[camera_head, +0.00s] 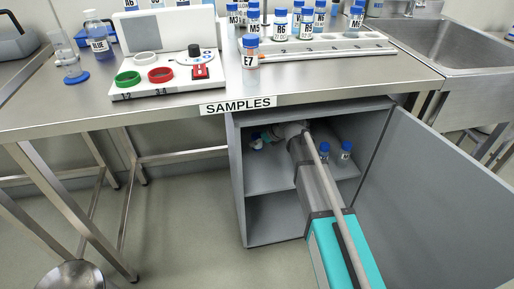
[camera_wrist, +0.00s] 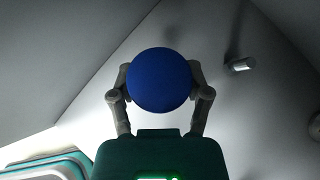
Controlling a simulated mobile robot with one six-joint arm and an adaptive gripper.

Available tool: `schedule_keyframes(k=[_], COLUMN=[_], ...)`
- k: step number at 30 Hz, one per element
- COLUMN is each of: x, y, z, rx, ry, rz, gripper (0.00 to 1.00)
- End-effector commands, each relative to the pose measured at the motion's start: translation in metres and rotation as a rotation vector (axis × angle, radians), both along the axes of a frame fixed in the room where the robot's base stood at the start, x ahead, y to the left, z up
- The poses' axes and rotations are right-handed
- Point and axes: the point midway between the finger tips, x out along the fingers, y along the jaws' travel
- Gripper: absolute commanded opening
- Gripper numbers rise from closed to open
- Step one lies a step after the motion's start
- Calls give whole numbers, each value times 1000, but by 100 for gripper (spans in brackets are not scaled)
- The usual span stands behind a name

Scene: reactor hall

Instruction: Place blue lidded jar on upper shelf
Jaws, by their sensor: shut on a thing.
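The blue round lid of the jar (camera_wrist: 161,80) fills the middle of the wrist view; the jar body under it is hidden. My gripper (camera_wrist: 160,88) is shut on the jar, one finger on each side. In the head view my arm reaches through the open cabinet front, and my gripper (camera_head: 258,139) is inside the upper compartment at the left, partly hidden. The jar is not clear there. The upper shelf (camera_head: 262,178) is a grey board across the cabinet. I cannot tell whether the jar touches it.
Two blue-capped jars (camera_head: 324,151) (camera_head: 346,150) stand at the right of the upper compartment. The open cabinet door (camera_head: 430,190) stands to the right. The bench (camera_head: 200,100) above carries a rack, several labelled jars and jar E7 (camera_head: 250,55). The lower compartment (camera_head: 272,220) looks empty.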

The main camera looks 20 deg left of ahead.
Motion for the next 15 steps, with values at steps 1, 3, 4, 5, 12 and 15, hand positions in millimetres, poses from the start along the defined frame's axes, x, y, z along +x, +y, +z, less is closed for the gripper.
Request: schedule_keyframes(k=[1,3,4,5,12,15], x=[0,0,0,0,0,0], y=[0,0,0,0,1,1], z=[0,-2,-3,-5,-23,-31], rx=[0,0,0,0,0,0], ry=[0,0,0,0,0,0], rz=[0,0,0,0,1,1], gripper=[10,10,10,10,10,10])
